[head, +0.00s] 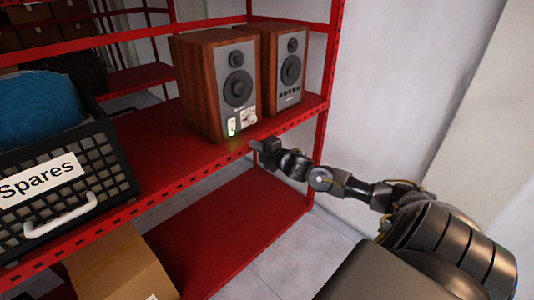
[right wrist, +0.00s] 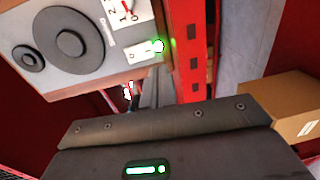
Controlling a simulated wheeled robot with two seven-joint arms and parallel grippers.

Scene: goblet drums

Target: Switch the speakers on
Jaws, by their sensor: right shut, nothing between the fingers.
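Two wooden speakers with grey fronts and dark round cones stand side by side on the red shelf: the left speaker (head: 215,85) and the right speaker (head: 288,70). A green light (head: 231,132) glows on a small pale switch plate low on the left speaker's front, beside a dial. In the right wrist view the left speaker (right wrist: 80,45) shows tilted, with its numbered dial and lit green light (right wrist: 158,45). I see no light on the right speaker. My right gripper (head: 258,148) is shut and empty, just in front of and below the left speaker, apart from it. My left gripper is out of view.
A black crate (head: 100,165) labelled Spares, holding something blue, stands left on the red shelf (head: 165,160). A cardboard box (head: 118,265) is on the lower level. A red upright post (head: 330,70) rises beside the right speaker. The shelf between crate and speakers is bare.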

